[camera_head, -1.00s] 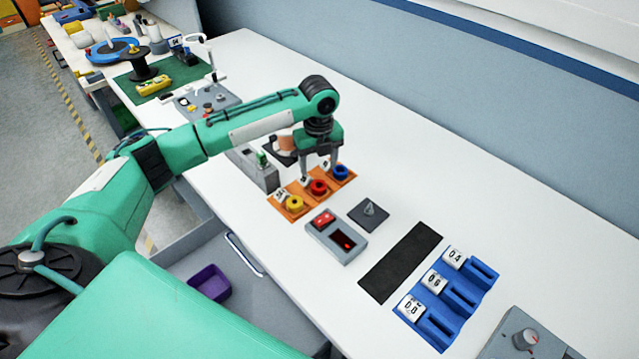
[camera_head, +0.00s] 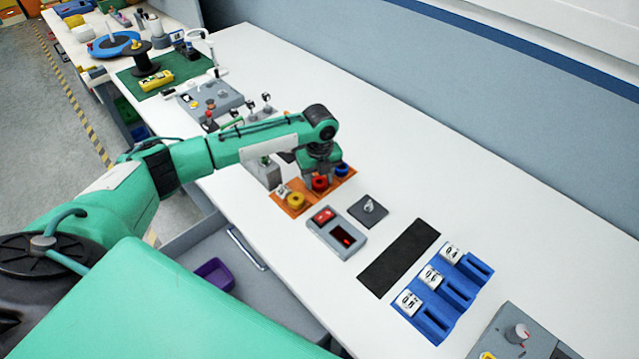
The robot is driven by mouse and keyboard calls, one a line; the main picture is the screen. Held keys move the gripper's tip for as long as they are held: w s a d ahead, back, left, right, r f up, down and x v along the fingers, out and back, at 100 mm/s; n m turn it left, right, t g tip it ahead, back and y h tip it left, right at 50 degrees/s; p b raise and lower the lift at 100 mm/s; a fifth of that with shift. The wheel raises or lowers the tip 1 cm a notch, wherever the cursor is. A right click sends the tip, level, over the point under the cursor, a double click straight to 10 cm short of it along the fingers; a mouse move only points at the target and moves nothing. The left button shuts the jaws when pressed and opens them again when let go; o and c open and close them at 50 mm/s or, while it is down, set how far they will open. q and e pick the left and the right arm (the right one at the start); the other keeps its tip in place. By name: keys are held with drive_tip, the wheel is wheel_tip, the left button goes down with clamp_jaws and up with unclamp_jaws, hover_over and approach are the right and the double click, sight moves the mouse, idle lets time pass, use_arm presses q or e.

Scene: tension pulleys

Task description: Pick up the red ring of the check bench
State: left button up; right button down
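The red ring (camera_head: 320,184) sits in the middle of the orange tray (camera_head: 290,207), between a yellow ring (camera_head: 296,200) and a blue ring (camera_head: 341,170). My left gripper (camera_head: 319,176) points down directly over the red ring, with its fingers low at the ring. The gripper body and the small scale hide the fingertips' gap, so I cannot tell whether they are closed on the ring. My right gripper is not in view.
In front of the tray are a grey device with a red display (camera_head: 338,233) and a dark square plate with a peg (camera_head: 368,210). A black mat (camera_head: 400,258) and a blue slotted holder (camera_head: 436,322) lie to the right.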

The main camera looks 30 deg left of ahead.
use_arm(q)
drive_tip(key=c, duration=0.7)
drive_tip(key=shift+o, duration=0.2)
drive_tip(key=shift+r, duration=0.1)
